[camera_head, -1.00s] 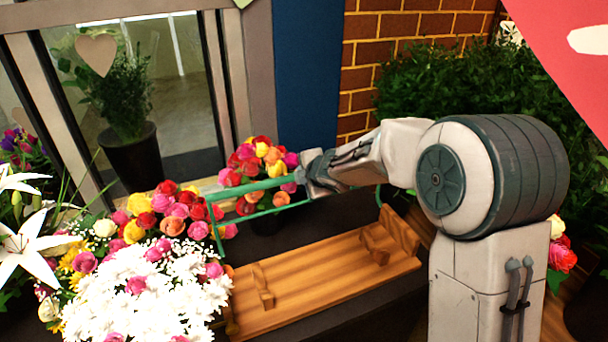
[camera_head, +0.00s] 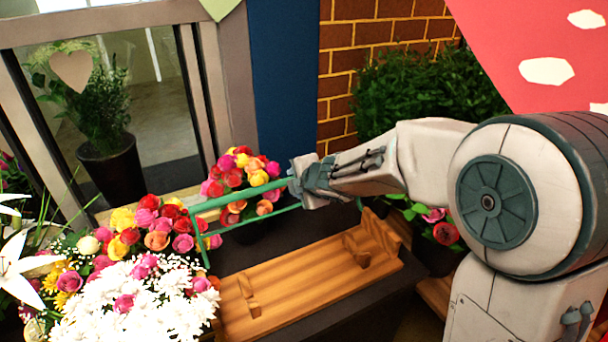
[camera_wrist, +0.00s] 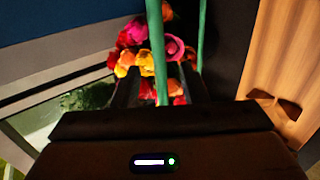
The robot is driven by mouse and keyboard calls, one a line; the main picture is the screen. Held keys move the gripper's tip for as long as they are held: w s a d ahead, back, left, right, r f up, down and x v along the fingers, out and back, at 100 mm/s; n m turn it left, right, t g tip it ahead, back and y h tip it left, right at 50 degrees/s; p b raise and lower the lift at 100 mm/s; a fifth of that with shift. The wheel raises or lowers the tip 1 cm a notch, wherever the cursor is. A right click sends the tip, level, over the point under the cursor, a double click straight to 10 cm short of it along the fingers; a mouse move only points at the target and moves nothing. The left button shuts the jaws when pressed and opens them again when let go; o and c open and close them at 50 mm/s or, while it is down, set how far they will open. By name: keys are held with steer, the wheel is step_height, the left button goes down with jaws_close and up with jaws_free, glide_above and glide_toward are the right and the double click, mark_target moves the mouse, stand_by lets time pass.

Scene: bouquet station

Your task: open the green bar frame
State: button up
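The green bar frame (camera_head: 240,194) is made of thin bars and stands tilted above a wooden tray, in front of the roses. It has two long bars and a leg at its left end; a short green piece also shows right of my wrist. My gripper (camera_head: 298,188) is at the right part of the long bars, touching or around the upper one.
The wooden tray (camera_head: 300,290) lies under the frame on a dark stand. Colourful roses (camera_head: 238,175) stand behind the bars, and white flowers (camera_head: 120,310) crowd the left. A window, a blue panel and a brick wall (camera_head: 365,30) close the back. A bush (camera_head: 430,95) is behind my arm.

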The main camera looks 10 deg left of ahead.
steer(key=shift+v, duration=2.45)
steer(key=shift+d, duration=0.1)
steer(key=s+d+m+h+b, duration=0.2)
steer(key=s+d+m+h, duration=0.15)
steer(key=d+m, duration=0.45)
steer(key=s+d+m+h+b, duration=0.15)
steer(key=d+m+h, duration=0.3)
steer(key=d, duration=0.55)
steer(key=s+d+f+m+g+y+b, duration=0.1)
steer(key=s+d+f+m+g, duration=0.1)
steer(key=s+m, duration=0.4)
steer(key=s+d+f+m+g+y+b, duration=0.1)
steer(key=s+f+m, duration=0.4)
steer(key=s, duration=0.8)
steer(key=shift+s+d+f+m+g+b, duration=0.35)
steer(key=shift+d+m+g, duration=0.25)
steer(key=shift+g, duration=0.5)
